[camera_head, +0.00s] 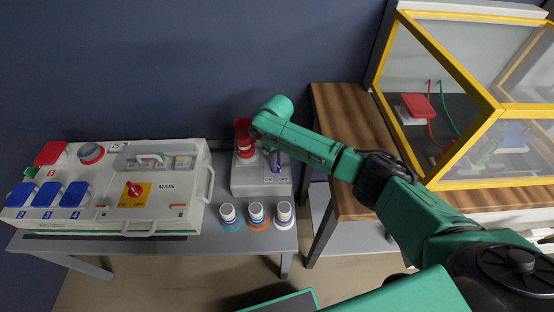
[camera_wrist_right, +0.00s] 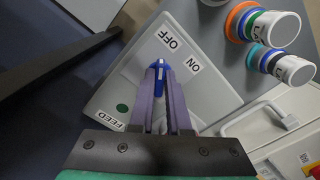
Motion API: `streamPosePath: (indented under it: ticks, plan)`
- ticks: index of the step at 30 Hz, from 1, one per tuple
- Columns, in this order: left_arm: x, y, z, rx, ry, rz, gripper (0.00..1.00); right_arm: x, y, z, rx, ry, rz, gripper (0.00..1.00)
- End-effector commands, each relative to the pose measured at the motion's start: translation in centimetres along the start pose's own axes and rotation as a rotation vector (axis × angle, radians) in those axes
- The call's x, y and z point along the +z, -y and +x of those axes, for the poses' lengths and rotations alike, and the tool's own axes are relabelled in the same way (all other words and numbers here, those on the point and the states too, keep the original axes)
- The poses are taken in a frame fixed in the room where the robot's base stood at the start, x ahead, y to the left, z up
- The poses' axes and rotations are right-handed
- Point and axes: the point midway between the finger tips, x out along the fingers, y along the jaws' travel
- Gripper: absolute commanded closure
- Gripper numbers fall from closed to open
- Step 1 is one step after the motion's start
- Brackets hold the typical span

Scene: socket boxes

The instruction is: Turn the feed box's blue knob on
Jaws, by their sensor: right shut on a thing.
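The feed box (camera_head: 250,184) is a light grey box at the right end of the grey table. In the right wrist view its sloped face (camera_wrist_right: 118,85) shows a FEED label, a green dot and ON and OFF labels. The blue knob (camera_wrist_right: 160,64) is between the purple fingertips of my right gripper (camera_wrist_right: 161,78), which is shut on it. The knob's tip seems to point nearer OFF than ON, but the fingers hide much of it. In the head view my right gripper (camera_head: 275,160) reaches the box from the right. My left gripper is not in view.
A large MAIN box (camera_head: 170,208) with a red knob, blue covers and a handle fills the table's left. Several white-topped plugs (camera_head: 256,215) stand before the feed box. A red plug (camera_head: 243,140) is on its back. A yellow-framed case (camera_head: 460,80) is at right.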

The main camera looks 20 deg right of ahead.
Motion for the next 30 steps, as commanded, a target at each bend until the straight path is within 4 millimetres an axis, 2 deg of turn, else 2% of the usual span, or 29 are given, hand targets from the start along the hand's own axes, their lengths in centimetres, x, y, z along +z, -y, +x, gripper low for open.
streamPosePath:
  ticks: [1, 12, 30]
  plan:
    - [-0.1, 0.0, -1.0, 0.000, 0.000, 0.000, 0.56, 0.0, 0.1, -0.5, -0.002, 0.001, 0.029, 1.00]
    - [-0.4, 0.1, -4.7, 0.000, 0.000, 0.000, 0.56, 0.0, 0.3, -0.5, -0.002, 0.002, 0.352, 1.00]
    - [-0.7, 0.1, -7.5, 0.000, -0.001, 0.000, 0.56, -0.3, 0.5, -0.2, -0.002, 0.000, 0.922, 1.00]
